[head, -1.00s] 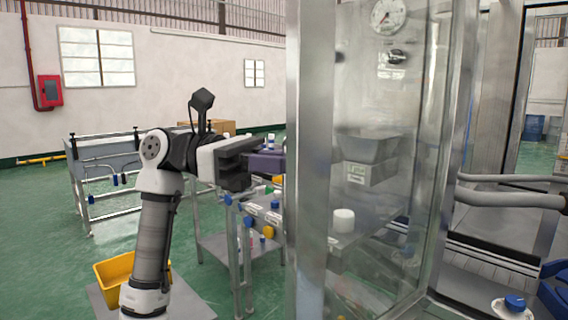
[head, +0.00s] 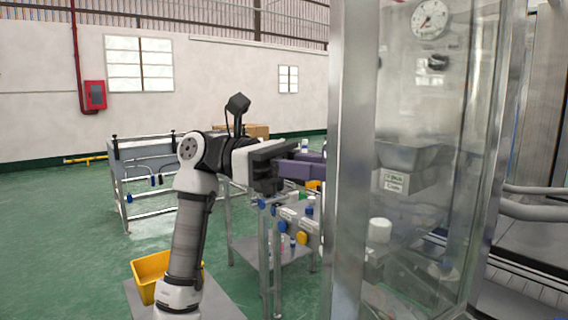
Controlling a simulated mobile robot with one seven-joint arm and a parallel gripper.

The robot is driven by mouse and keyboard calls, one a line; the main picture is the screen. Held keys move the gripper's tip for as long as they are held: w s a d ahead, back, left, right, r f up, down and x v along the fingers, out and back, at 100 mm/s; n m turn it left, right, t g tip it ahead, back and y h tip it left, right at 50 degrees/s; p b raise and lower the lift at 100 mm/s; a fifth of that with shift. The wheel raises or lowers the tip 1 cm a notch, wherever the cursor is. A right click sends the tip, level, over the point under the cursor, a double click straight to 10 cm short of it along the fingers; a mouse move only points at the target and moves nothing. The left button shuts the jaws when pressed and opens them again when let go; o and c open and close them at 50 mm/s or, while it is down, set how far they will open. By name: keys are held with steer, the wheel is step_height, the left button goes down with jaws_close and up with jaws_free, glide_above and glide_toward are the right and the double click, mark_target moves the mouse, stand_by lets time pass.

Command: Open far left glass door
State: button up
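A tall glass door (head: 445,130) in a metal frame stands on the right side of the head view. Its near metal upright (head: 350,170) is closest to my arm. I cannot tell for sure whether this pane is the far left one or whether it is ajar. My gripper (head: 308,166) is left of the upright and points right toward it. Its purple fingers reach to the upright's left edge, where the tips are partly hidden. Whether they touch a handle or are open or shut does not show.
Behind the gripper stands a metal table (head: 270,250) with blue and yellow caps. A yellow bin (head: 152,275) is at lower left. A metal rack (head: 135,165) stands further back. Grey pipes (head: 535,205) are at right. The green floor at left is clear.

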steer(key=b+v, duration=0.1)
steer(key=v, duration=1.1)
steer(key=shift+a, duration=0.3)
steer(key=shift+w, duration=0.1)
